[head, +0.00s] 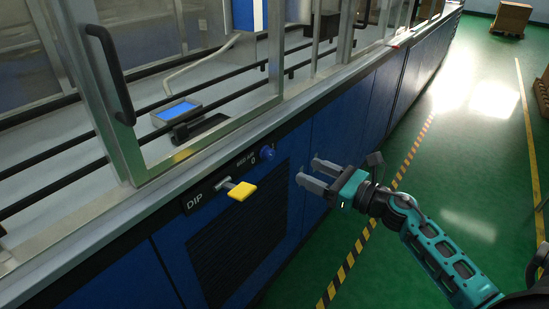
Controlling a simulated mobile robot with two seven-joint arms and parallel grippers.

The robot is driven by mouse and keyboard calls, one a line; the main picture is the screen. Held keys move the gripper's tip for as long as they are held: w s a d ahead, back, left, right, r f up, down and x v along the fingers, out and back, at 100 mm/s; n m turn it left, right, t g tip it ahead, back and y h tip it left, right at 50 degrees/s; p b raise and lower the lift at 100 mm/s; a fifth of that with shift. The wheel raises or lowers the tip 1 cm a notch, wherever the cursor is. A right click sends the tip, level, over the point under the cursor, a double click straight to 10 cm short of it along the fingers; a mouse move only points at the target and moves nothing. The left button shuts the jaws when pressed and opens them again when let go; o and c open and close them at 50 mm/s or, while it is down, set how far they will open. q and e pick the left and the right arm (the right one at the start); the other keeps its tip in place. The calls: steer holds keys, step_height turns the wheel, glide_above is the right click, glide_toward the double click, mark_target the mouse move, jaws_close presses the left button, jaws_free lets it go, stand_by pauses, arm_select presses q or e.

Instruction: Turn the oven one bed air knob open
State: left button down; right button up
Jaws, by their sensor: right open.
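A small round blue knob (267,153) sits on the dark label strip (210,187) of the blue cabinet front. The lettering beside it seems to read "BED AIR" with a 0. My right gripper (307,170) comes in from the right and points left toward the cabinet. It is open and empty, with its two grey fingers apart. Its fingertips appear to the right of the knob and slightly lower in the picture, with a gap between. The knob's exact turn position is too small to tell. My left gripper is out of view.
A yellow-handled lever (242,191) marked DIP sticks out left of the knob. A dark vent grille (238,238) lies below. The cabinet's grey ledge (215,152) and a glazed door with a black handle (110,72) stand above. Green floor (455,150) is free to the right.

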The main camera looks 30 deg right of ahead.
mark_target(272, 154)
steer(key=x, duration=1.1)
steer(key=shift+w+a, duration=0.15)
steer(key=shift+w, duration=0.15)
steer(key=c, duration=1)
